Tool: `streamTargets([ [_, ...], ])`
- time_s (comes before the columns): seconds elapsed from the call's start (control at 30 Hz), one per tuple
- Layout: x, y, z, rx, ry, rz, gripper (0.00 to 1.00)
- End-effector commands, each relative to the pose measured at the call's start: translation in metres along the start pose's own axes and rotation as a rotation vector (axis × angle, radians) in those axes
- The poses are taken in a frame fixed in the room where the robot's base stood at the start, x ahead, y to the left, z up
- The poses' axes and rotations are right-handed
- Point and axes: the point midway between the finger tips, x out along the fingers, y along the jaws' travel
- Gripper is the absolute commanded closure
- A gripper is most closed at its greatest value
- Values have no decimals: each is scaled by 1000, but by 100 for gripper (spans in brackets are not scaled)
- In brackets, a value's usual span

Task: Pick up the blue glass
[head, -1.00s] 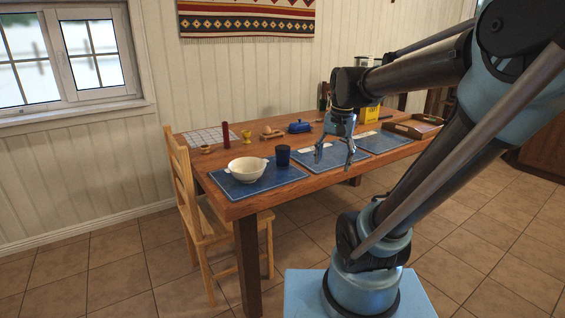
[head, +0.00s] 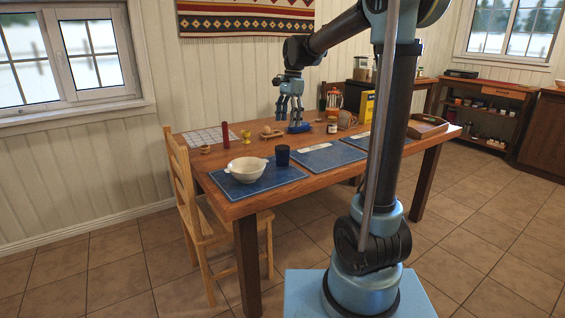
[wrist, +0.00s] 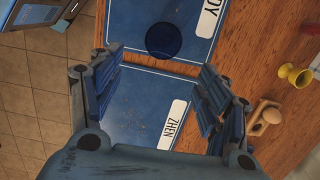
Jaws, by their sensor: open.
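The blue glass (head: 282,156) is a dark blue tumbler standing upright at the right edge of a blue placemat (head: 237,190), right of a white bowl (head: 246,170). In the wrist view the glass (wrist: 163,41) shows from above as a dark round shape on the mat's corner. My gripper (head: 290,116) is open and empty, raised above the table. In the wrist view its fingers (wrist: 162,62) are spread wide, and the glass appears between and just beyond the tips. It is apart from the glass.
Another placemat marked ZHEN (wrist: 135,115) lies below my fingers. A yellow cup (wrist: 294,75), a red mill (head: 225,135) and a wooden holder with an egg (wrist: 262,121) stand towards the far side. A wooden tray (head: 428,126) is at the right. A chair (head: 190,210) stands left.

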Motion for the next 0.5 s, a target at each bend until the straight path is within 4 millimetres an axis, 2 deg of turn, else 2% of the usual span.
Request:
streamTargets([
  [0.17,16,-4,1,7,-1,2,30],
  [0.5,73,-3,1,6,-1,2,30],
])
